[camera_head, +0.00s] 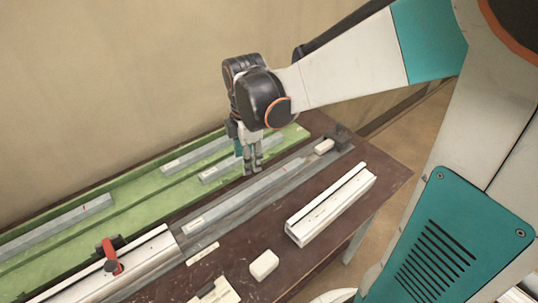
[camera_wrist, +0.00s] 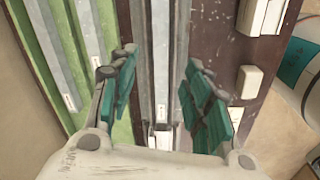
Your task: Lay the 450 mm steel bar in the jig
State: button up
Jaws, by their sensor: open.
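A long grey steel bar (camera_head: 232,203) lies along the grey channel of the jig (camera_head: 292,172), with a small pale label near its left end. In the wrist view the bar (camera_wrist: 160,60) runs up the middle between my fingers. I cannot read its label. My gripper (camera_head: 252,170) is over the bar, right of its middle in the head view. In the wrist view my gripper (camera_wrist: 160,85) is open, its teal fingers apart on both sides of the bar and holding nothing. I cannot tell whether the bar sits fully down.
A green tray (camera_head: 130,195) behind the jig holds several other grey bars (camera_head: 60,222). A red-handled clamp (camera_head: 111,257) stands at the left. A white profile (camera_head: 330,205) and a white block (camera_head: 264,263) lie on the brown bench in front. A dark end piece (camera_head: 340,135) is at the jig's right end.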

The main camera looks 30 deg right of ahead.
jog(key=s+r+m+t, duration=0.6)
jog(key=s+r+m, duration=0.2)
jog(key=s+m, duration=0.5)
jog(key=m, duration=0.4)
dwell(1.0)
